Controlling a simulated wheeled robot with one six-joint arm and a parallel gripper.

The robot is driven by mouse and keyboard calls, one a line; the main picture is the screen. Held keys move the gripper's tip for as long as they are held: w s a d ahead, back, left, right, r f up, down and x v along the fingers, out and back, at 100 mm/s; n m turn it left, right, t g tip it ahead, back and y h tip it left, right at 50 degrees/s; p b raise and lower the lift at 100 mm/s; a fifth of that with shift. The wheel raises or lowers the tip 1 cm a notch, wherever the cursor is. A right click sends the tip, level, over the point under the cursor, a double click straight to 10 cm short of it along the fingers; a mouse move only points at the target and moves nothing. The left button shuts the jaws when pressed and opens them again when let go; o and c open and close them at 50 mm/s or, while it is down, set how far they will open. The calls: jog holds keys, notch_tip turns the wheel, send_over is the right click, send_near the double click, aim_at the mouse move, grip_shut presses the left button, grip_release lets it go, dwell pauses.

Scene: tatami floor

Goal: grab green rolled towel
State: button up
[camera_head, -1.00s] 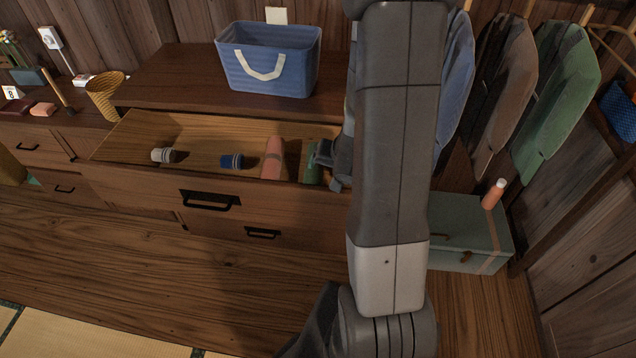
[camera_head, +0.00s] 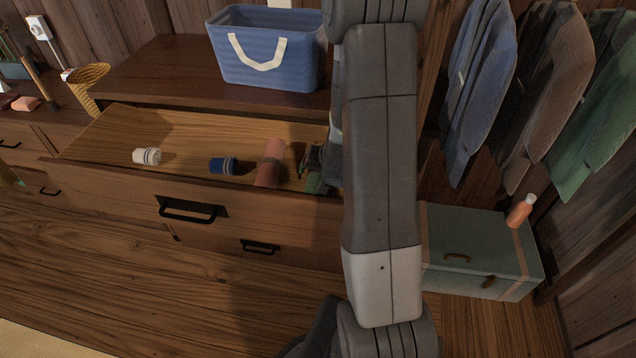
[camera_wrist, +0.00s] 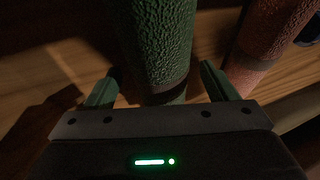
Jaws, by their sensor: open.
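The green rolled towel (camera_wrist: 158,45) fills the upper middle of the wrist view, with a dark band around its lower part. It lies in the open drawer (camera_head: 190,128). In the head view only a small part of the green towel (camera_head: 314,184) shows; my arm and gripper hide the rest. My gripper (camera_wrist: 160,85) is open, with one finger on each side of the towel's near end. I cannot tell whether the fingers touch it. In the head view my gripper (camera_head: 310,160) is partly hidden by my arm.
A salmon rolled towel (camera_head: 270,162) lies close beside the green one, near one finger. A blue roll (camera_head: 223,165) and a white roll (camera_head: 147,156) lie farther left. A blue basket (camera_head: 265,70) stands on the cabinet. A green box (camera_head: 480,245) stands at right.

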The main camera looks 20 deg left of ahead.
jog(key=shift+a+f, duration=0.1)
jog(key=shift+f, duration=0.2)
jog(key=shift+r, duration=0.1)
jog(key=c, duration=1.1)
